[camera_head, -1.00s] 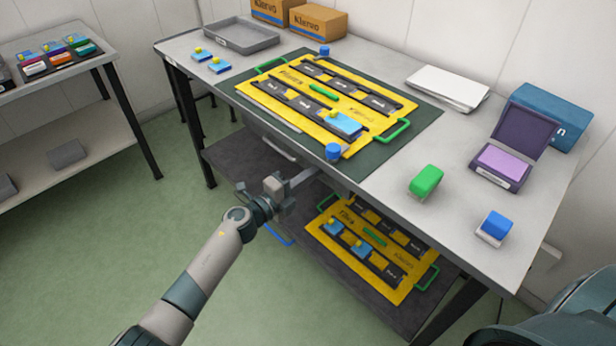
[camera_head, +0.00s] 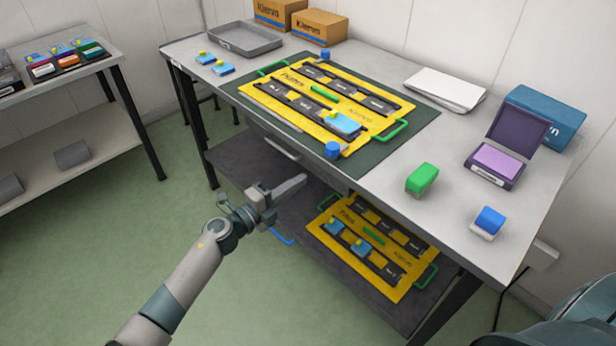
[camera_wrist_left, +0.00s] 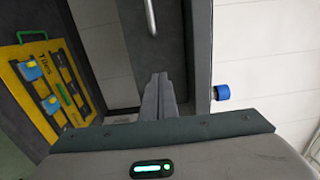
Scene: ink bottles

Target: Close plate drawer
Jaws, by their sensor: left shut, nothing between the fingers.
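The drawer (camera_head: 268,138) sits under the front edge of the worktable, left of the table's middle. Its front lies close under the tabletop edge; I cannot tell whether it is fully flush. Its metal bar handle (camera_wrist_left: 151,14) shows at the top of the left wrist view. My left gripper (camera_head: 302,180) is shut and empty, in front of and below the table edge, apart from the drawer. Its closed fingers also show in the left wrist view (camera_wrist_left: 158,95). My right gripper is not in view.
A yellow plate (camera_head: 280,95) lies on the green mat (camera_head: 395,150) on top. A second yellow plate (camera_head: 345,240) lies on the lower shelf (camera_head: 230,165), close to my left gripper. A blue knob (camera_head: 333,150) stands at the mat's front edge. Floor to the left is clear.

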